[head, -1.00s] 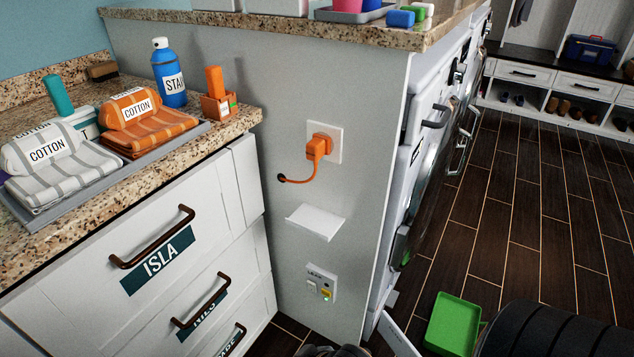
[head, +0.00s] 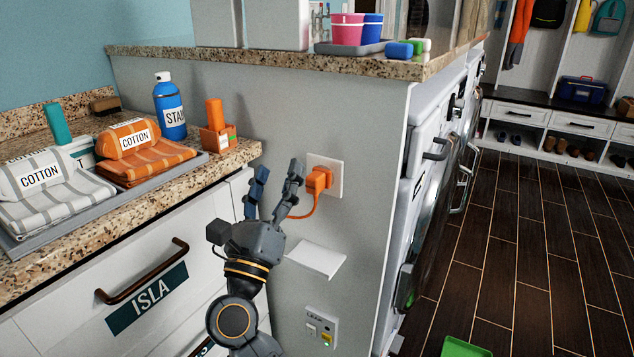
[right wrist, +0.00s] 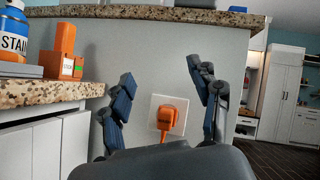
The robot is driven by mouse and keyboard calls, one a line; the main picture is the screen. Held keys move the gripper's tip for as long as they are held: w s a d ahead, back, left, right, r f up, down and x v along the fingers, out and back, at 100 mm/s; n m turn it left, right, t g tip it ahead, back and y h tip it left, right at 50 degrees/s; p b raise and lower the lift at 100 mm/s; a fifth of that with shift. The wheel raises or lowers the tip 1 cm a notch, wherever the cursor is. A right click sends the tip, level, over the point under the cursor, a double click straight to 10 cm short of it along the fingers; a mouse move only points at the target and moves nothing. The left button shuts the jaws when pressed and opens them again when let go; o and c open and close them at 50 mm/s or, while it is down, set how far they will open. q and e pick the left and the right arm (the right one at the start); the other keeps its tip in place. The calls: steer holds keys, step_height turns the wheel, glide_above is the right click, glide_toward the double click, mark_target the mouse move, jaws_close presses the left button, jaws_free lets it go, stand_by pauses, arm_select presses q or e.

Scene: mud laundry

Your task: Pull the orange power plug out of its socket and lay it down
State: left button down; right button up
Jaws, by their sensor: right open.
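The orange power plug (head: 318,180) sits in the white wall socket (head: 337,176) on the grey side panel, its orange cord curving down to the left. My right gripper (head: 274,178) is open and empty, raised in front of the panel just left of the plug in the head view. In the right wrist view the plug (right wrist: 167,118) and its socket plate (right wrist: 157,103) show between the two spread fingers of the gripper (right wrist: 165,95), beyond them and not touched. The lower cord is partly hidden behind the gripper. My left gripper is not in view.
A small white shelf (head: 316,259) juts from the panel below the socket, with a switch box (head: 321,327) lower down. The granite counter (head: 235,158) with towels and bottles is at left. Dark open floor (head: 520,260) lies at right.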

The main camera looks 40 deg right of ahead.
mark_target(317, 182)
step_height(317, 182, down, 7)
steer(key=d+m+g+y, duration=0.2)
steer(key=m+g+y, duration=0.1)
steer(key=m+g, duration=0.5)
steer(key=shift+w+d, duration=0.25)
steer(key=shift+w, duration=0.2)
steer(key=shift+d+r, duration=0.1)
steer(key=shift+r, duration=0.05)
